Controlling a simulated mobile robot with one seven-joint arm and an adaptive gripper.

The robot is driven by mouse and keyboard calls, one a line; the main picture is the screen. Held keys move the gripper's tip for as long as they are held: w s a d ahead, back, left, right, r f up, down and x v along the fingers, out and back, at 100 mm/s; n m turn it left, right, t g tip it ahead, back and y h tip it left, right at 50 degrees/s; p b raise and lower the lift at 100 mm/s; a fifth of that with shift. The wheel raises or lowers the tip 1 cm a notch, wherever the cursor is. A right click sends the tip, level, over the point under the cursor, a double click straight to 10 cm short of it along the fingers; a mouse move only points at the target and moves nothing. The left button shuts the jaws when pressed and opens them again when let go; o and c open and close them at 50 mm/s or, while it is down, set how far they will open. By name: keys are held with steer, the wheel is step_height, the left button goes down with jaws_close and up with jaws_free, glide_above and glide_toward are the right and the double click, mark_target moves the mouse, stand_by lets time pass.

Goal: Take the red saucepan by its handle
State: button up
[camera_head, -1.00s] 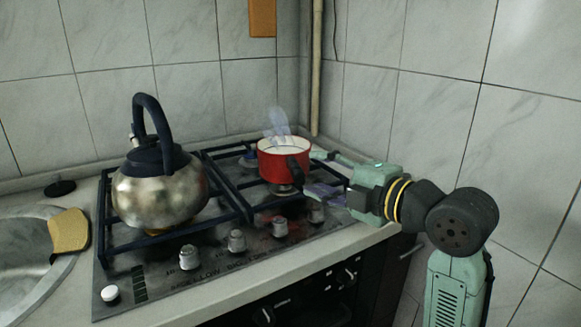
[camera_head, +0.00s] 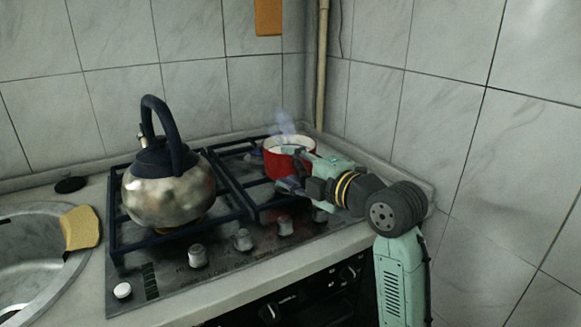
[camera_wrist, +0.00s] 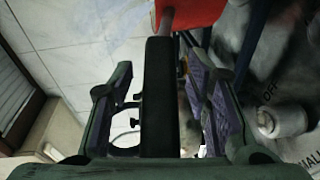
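The red saucepan (camera_head: 277,162) with a white inside stands upright on the back right burner of the stove, with steam above it. In the wrist view its red side (camera_wrist: 196,12) shows at the top edge, and its black handle (camera_wrist: 158,105) runs down the middle. My gripper (camera_head: 300,173) is at the right front of the pan and covers the handle in the head view. In the wrist view my gripper (camera_wrist: 160,70) is open, with one finger on each side of the handle and gaps visible between.
A steel kettle (camera_head: 168,198) with a dark handle stands on the left burners. The stove's dark grates (camera_head: 232,190) surround the pan, with knobs (camera_head: 243,241) along the front. A tiled wall (camera_head: 440,110) is close on the right. A yellow sponge (camera_head: 80,228) lies by the sink.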

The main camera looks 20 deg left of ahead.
jaws_close()
stand_by(0.3)
stand_by(0.6)
steer(key=shift+r, duration=0.2)
